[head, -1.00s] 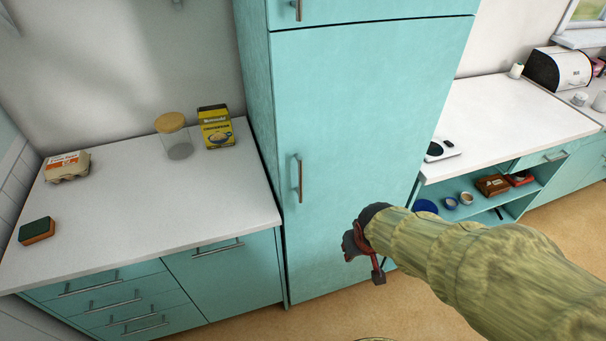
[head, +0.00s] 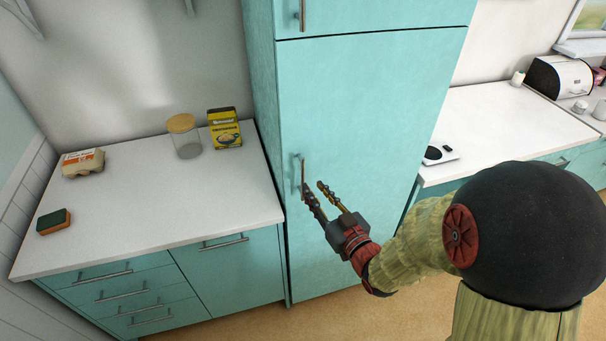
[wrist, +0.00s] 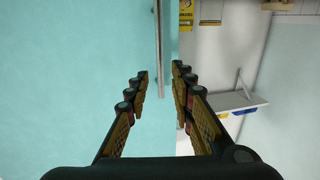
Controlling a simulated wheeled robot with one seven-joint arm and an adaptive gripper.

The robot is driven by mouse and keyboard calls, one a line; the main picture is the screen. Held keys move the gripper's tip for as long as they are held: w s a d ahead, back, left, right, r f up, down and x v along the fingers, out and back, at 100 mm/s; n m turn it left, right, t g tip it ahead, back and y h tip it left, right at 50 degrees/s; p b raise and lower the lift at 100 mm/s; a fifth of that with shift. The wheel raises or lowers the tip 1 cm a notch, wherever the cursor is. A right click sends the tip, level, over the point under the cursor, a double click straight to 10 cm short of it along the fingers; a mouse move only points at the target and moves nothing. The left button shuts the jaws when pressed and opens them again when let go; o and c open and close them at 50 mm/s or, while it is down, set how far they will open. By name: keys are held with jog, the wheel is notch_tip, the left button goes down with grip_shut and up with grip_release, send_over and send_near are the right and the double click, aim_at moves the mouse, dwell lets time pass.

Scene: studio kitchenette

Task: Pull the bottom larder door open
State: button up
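The bottom larder door (head: 370,120) is a tall, plain turquoise panel and stands shut. Its handle (head: 303,168) is a slim vertical metal bar near the door's left edge. My gripper (head: 313,186) is open and empty, its fingers pointing at the door close to the handle. In the wrist view the handle (wrist: 160,45) runs vertically between the two fingertips (wrist: 160,72); I cannot tell whether either finger touches it. In the head view the left finger covers the handle's lower end.
Left of the larder, a white worktop (head: 140,210) holds an egg carton (head: 83,162), a sponge (head: 54,221), a lidded jar (head: 185,137) and a yellow box (head: 225,128). Another worktop (head: 500,105) lies on the right. An upper larder door (head: 370,14) sits above.

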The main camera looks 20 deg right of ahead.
jog(key=w+a, duration=0.1)
jog(key=w, duration=0.6)
jog(key=shift+w+a+r+b, duration=0.3)
jog(key=shift+b, duration=0.15)
jog(key=shift+c, duration=1.4)
grip_shut()
